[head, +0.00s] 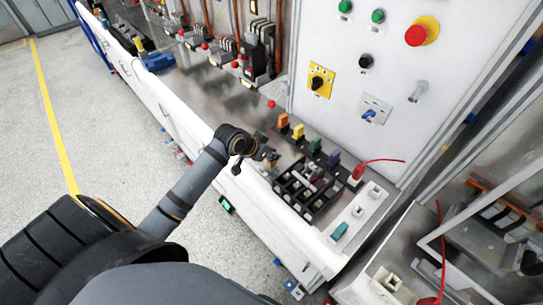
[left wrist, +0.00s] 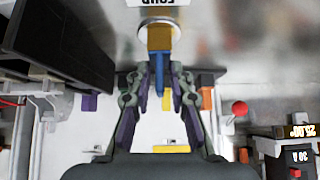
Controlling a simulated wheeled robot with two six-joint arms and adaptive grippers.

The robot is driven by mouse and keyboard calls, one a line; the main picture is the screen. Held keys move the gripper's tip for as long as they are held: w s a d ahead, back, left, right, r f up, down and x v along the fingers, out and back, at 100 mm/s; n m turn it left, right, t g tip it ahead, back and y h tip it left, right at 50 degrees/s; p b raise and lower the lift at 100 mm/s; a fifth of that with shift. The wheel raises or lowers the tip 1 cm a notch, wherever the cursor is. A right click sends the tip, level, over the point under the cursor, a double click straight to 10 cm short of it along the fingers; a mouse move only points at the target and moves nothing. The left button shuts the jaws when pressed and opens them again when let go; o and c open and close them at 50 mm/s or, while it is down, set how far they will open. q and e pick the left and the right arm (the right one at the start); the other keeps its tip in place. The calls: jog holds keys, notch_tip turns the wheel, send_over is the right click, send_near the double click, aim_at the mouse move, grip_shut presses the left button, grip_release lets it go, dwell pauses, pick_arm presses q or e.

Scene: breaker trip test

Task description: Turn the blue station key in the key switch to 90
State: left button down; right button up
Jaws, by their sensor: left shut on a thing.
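My left gripper (head: 268,157) reaches in over the bench, beside a row of coloured tabs. In the left wrist view its two fingers (left wrist: 160,78) are closed around the slim blue key (left wrist: 159,72). I cannot tell how far the key is turned. In the head view the key and its switch are hidden by my gripper and wrist. My right gripper is not in view.
Orange (head: 283,121), yellow (head: 298,132), green (head: 315,146) and purple (head: 333,158) tabs stand close to my gripper. A black tray (head: 307,190) sits to its right. A red lead (head: 375,161) runs toward the upright panel (head: 330,40). A black box (left wrist: 62,40) stands near my fingers.

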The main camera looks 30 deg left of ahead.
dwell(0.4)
pick_arm(q)
jog(key=shift+a+m+h, duration=0.1)
jog(key=shift+m+h, duration=0.2)
jog(key=shift+m, duration=0.2)
jog(key=shift+m+g+h, duration=0.3)
jog(key=shift+m, duration=0.2)
jog(key=shift+f+m+g+h, duration=0.1)
jog(key=shift+m+g+h, duration=0.2)
jog(key=shift+m+h, duration=0.3)
jog(key=shift+m, duration=0.4)
